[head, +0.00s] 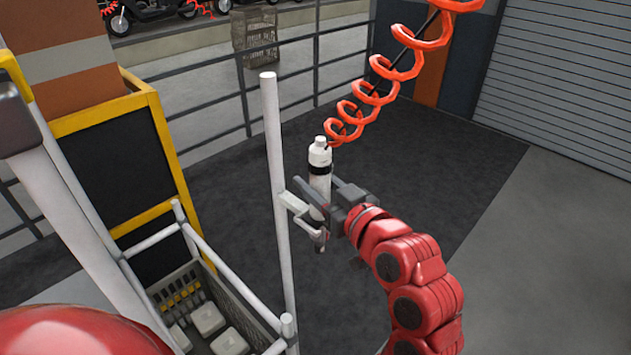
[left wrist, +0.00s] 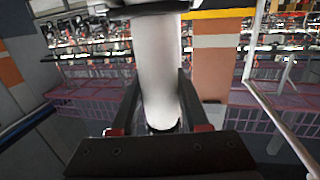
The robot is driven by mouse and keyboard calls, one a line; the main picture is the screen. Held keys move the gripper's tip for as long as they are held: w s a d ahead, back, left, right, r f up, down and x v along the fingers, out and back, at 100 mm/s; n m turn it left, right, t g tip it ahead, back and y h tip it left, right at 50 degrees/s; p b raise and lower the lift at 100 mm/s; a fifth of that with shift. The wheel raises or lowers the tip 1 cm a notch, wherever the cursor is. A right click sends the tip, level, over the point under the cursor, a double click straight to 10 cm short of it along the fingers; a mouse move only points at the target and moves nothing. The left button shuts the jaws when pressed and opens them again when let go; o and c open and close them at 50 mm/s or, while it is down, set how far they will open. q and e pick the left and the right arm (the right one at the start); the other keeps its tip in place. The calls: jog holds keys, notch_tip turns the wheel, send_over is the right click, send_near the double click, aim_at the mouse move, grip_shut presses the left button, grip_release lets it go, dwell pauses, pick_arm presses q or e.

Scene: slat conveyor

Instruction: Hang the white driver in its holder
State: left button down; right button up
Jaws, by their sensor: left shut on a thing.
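The white driver (head: 319,180) is upright, with a dark band near its top and a coiled orange hose running up from it. My left gripper (head: 323,197) is shut on the driver's body. In the left wrist view the white driver (left wrist: 160,70) stands between the two dark fingers (left wrist: 158,110). The holder (head: 293,203) is a small bracket on the upright white pole (head: 275,150). The driver is right beside the holder; its lower end is partly hidden by the gripper, so I cannot tell whether it sits in the holder. My right gripper is not in view.
A grey crate (head: 245,318) with pale blocks stands at the lower left inside a white tube frame (head: 150,240). A black and yellow panel (head: 120,150) is behind it. The orange coiled hose (head: 370,90) hangs above. The dark floor mat to the right is clear.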

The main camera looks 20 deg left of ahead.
pick_arm(q)
jog(key=shift+c, duration=1.6)
grip_release()
jog(key=shift+s+d, duration=0.25)
jog(key=shift+d, duration=0.2)
jog(key=b+v, duration=0.5)
jog(key=v, duration=1.1)
jog(key=shift+d, duration=0.2)
jog(key=shift+r, duration=0.1)
